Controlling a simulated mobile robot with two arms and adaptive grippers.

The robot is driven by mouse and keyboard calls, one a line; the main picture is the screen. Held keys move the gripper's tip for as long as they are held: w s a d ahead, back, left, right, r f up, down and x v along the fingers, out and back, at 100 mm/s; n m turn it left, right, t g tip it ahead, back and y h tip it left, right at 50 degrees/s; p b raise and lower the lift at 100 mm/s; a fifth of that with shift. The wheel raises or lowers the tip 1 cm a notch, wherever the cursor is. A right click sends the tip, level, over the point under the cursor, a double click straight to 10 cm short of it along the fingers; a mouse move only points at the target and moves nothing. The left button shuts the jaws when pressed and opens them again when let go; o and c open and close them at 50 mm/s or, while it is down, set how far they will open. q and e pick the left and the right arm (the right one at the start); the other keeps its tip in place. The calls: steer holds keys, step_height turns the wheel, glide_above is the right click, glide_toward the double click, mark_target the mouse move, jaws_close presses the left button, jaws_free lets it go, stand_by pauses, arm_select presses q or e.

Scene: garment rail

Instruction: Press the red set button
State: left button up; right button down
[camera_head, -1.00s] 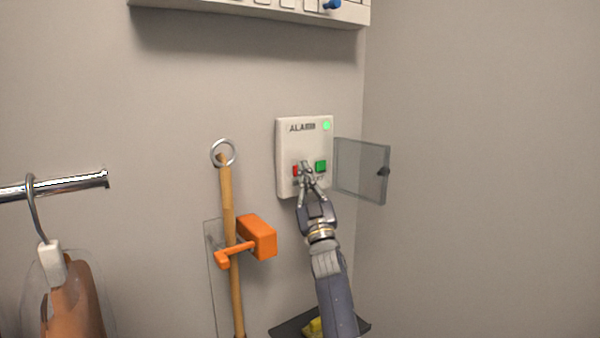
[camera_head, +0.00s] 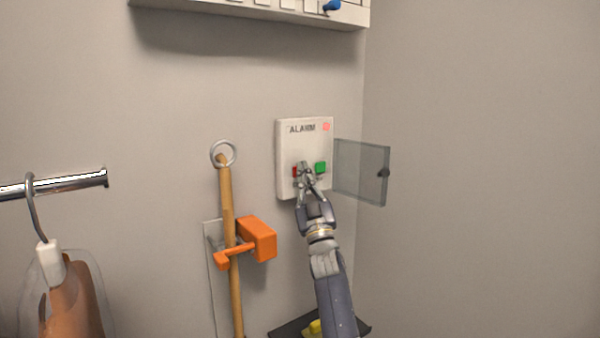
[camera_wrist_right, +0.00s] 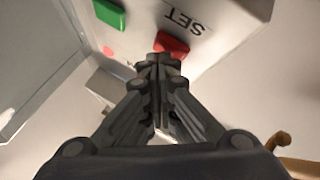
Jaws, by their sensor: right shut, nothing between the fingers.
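The white alarm box (camera_head: 285,150) hangs on the wall, with its indicator light (camera_head: 326,127) glowing red. The red set button (camera_head: 295,171) is on its left and partly hidden by my right gripper (camera_head: 304,168). The green button (camera_head: 320,167) is to the right of it. In the right wrist view, the shut, empty fingertips (camera_wrist_right: 158,62) are at the red button (camera_wrist_right: 172,45), overlapping its edge and seeming to touch it. The SET label (camera_wrist_right: 183,22) and the green button (camera_wrist_right: 109,13) also show there. My left gripper is not in view.
A clear cover (camera_head: 360,170) stands swung open to the right of the box. A wooden pole (camera_head: 227,195) in an orange holder (camera_head: 257,238) is to the left. A metal rail (camera_head: 85,182) with a hanger is further left. A white panel (camera_head: 250,12) is above.

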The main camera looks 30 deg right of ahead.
steer(key=shift+s+p, duration=0.3)
steer(key=shift+s, duration=0.4)
steer(key=s+p, duration=0.2)
steer(key=s, duration=0.1)
steer(key=s+p, duration=0.1)
steer(key=s, duration=0.1)
steer(key=shift+d+f, duration=0.1)
steer(key=shift+d, duration=0.15)
stand_by(0.6)
